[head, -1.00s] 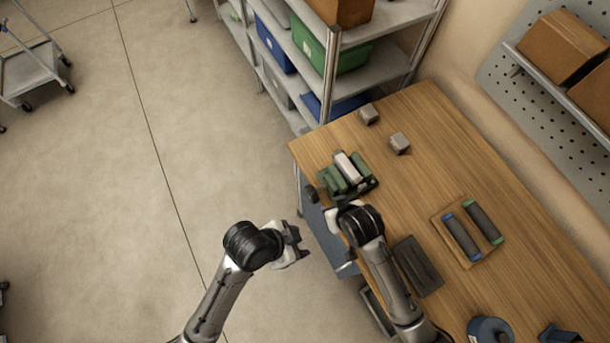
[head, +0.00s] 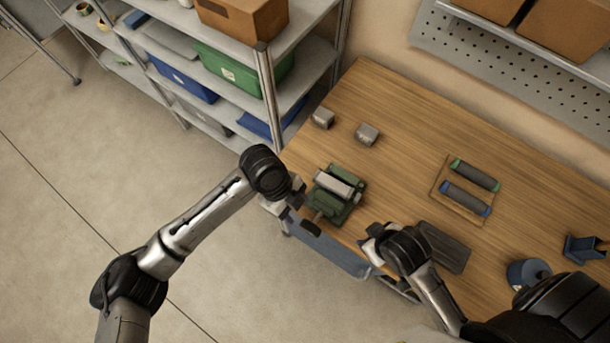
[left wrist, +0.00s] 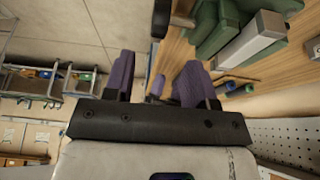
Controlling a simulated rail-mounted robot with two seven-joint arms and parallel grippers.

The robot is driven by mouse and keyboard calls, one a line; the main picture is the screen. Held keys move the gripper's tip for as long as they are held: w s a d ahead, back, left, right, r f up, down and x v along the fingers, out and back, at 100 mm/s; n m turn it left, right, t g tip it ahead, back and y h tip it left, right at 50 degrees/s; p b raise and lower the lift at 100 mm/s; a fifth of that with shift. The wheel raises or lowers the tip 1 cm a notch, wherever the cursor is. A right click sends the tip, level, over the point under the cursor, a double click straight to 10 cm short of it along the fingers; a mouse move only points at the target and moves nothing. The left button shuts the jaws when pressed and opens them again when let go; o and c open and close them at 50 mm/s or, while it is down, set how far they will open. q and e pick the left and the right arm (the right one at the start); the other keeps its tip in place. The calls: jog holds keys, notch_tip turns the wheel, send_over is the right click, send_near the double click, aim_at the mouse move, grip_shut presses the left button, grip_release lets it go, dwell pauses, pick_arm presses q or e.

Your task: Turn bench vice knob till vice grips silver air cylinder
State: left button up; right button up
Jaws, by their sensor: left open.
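The green bench vice (head: 352,207) stands at the table's near-left edge. A silver air cylinder (head: 336,184) lies in its top, between the green jaws. The vice's black knob (head: 311,228) sticks out over the table edge. My left gripper (head: 290,203) is open and empty beside the vice, close to the knob but apart from it. In the left wrist view its purple finger pads (left wrist: 156,85) are spread, with the vice (left wrist: 218,28) and cylinder (left wrist: 252,46) at upper right and the knob (left wrist: 161,18) at top. My right gripper (head: 370,243) is right of the vice; its fingers are unclear.
Two grey blocks (head: 367,133) sit behind the vice. A shelf with bins (head: 245,70) stands at the back left. The table's middle is clear.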

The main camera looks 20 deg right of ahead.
aim_at(312, 227)
pick_arm(q)
jog(key=x, duration=1.3)
jog(key=shift+s+d, duration=0.1)
jog(key=shift+s, duration=0.1)
jog(key=shift+c, duration=0.4)
jog(key=c, duration=0.8)
jog(key=shift+r+t+y+p, duration=0.15)
jog(key=shift+t+y+p, duration=0.2)
jog(key=shift+p, duration=0.4)
jog(key=shift+c, duration=0.2)
jog(key=shift+r+t+y+p, duration=0.1)
jog(key=shift+t+y+p, duration=0.35)
jog(key=shift+t+p, duration=0.6)
jog(key=t+y+p, duration=0.1)
jog(key=t+p, duration=0.1)
jog(key=p, duration=0.1)
jog(key=shift+f+t+y, duration=0.2)
jog(key=shift+t+y, duration=0.2)
jog(key=shift+t, duration=0.1)
pick_arm(e)
notch_tip(312, 227, up, 7)
pick_arm(q)
jog(key=shift+p, duration=0.3)
